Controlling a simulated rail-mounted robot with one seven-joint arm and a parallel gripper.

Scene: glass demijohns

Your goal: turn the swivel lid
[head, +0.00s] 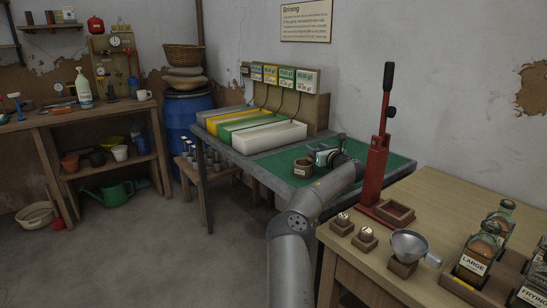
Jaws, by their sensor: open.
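My arm reaches up from the bottom of the head view to the green-topped table (375,160). My gripper (316,153) is small in the view, over the right part of that table, and its jaws are open. I cannot tell whether the gripper touches the pot. My wrist hides part of the table behind it.
Long trays (270,137) in white, green and yellow line the table's left side. On the near wooden table (450,205) stand a red lever press (377,165), a metal funnel (409,246) and labelled glass jars (478,252).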

